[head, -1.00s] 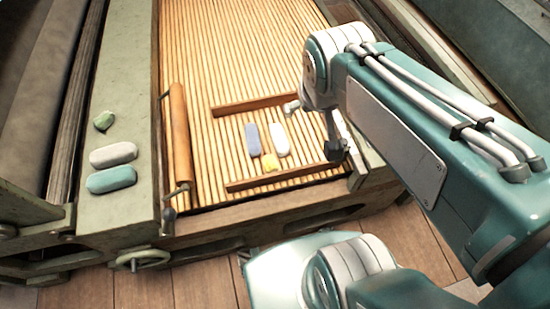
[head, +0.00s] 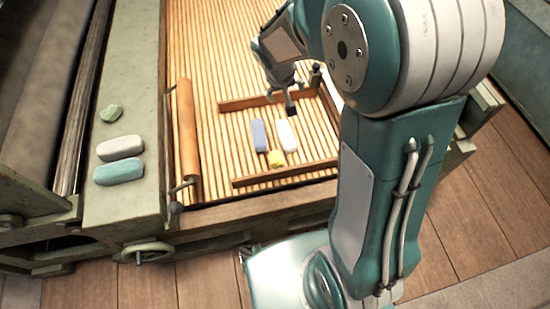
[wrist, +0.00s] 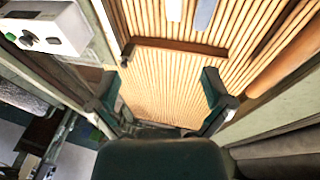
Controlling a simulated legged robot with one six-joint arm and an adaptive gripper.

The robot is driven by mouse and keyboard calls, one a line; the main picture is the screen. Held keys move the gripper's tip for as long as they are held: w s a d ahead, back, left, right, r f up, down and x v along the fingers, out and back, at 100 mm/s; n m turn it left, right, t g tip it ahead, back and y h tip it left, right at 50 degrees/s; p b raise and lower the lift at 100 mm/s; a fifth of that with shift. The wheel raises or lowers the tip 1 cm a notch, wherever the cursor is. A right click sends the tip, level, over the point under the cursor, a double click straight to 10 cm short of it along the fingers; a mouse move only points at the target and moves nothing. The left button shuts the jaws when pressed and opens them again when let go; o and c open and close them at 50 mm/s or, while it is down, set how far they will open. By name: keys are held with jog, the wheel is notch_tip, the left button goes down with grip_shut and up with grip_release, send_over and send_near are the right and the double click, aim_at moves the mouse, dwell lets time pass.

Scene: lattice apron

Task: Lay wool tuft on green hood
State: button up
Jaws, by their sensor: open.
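On the slatted lattice lie a white oblong piece (head: 287,135), a blue one (head: 259,135) and a small yellow one (head: 277,158), close together between two wooden bars. The white piece (wrist: 173,9) and the blue piece (wrist: 204,13) also show at the top edge of the wrist view. I cannot tell for sure which is the wool tuft; the white piece looks most like it. The flat green surface (head: 130,205) at left looks like the green hood. My gripper (head: 281,103) is open and empty over the lattice, behind the pieces. Its spread fingers (wrist: 165,95) show in the wrist view.
A white block (head: 120,147), a teal block (head: 119,172) and a small green lump (head: 111,113) lie on the green surface. Wooden bars (head: 285,172) (wrist: 175,48) border the pieces front and back.

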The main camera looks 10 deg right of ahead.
jog(key=n+g, duration=0.1)
send_over(274, 158)
notch_tip(274, 158, down, 17)
jog(key=shift+n+g+h, duration=0.4)
jog(key=shift+n, duration=0.2)
jog(key=f, duration=0.6)
jog(key=a+f, duration=0.1)
jog(key=f, duration=1.3)
jog(key=shift+s+a+f, duration=0.1)
jog(key=shift+s+a, duration=0.05)
jog(key=shift+s, duration=0.2)
jog(key=shift+x, duration=2.95)
jog(key=shift+w, duration=0.15)
jog(key=c, duration=0.8)
